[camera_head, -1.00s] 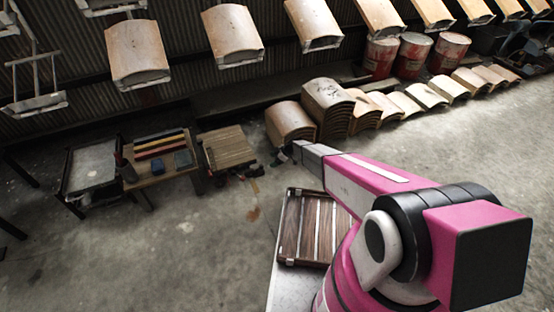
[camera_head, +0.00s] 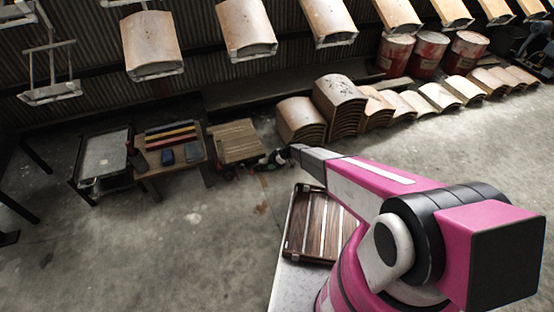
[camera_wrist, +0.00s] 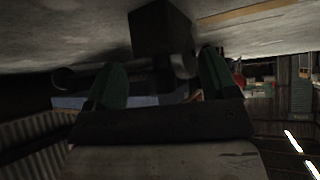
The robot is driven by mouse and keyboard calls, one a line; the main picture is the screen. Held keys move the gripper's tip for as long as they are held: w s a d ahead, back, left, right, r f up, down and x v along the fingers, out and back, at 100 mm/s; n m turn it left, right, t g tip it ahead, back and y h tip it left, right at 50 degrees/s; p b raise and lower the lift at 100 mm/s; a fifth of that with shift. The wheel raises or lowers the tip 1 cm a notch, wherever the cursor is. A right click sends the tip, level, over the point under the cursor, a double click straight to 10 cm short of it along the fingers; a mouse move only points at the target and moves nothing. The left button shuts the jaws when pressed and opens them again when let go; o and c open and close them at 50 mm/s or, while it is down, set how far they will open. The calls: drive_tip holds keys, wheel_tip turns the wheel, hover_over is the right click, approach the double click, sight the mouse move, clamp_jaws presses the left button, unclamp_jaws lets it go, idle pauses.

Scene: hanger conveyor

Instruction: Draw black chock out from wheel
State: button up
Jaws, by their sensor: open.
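In the wrist view a dark block (camera_wrist: 160,28), which looks like the black chock, lies against the grey floor just beyond my fingertips. My gripper (camera_wrist: 163,58) is open, with one green finger on each side and the block roughly in line with the gap. A pale rounded part (camera_wrist: 184,65), perhaps the wheel, shows between the fingers, but the area is dark. I cannot tell whether block and wheel touch. In the head view my gripper (camera_head: 273,159) is low beside the slatted wooden cart (camera_head: 236,142); chock and wheel are too small to make out there.
A table with coloured strips (camera_head: 170,134) and a grey-topped trolley (camera_head: 106,153) stand left of the cart. Stacks of curved wooden boards (camera_head: 300,120) stand to the right. Boards hang from the conveyor (camera_head: 150,45) above. The front floor (camera_head: 150,255) is clear.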

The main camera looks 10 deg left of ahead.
drive_tip(key=shift+s+a+f, duration=0.1)
drive_tip(key=shift+a+f, duration=0.4)
drive_tip(key=shift+a, duration=0.05)
drive_tip(key=c, duration=1)
drive_tip(key=shift+d, duration=0.15)
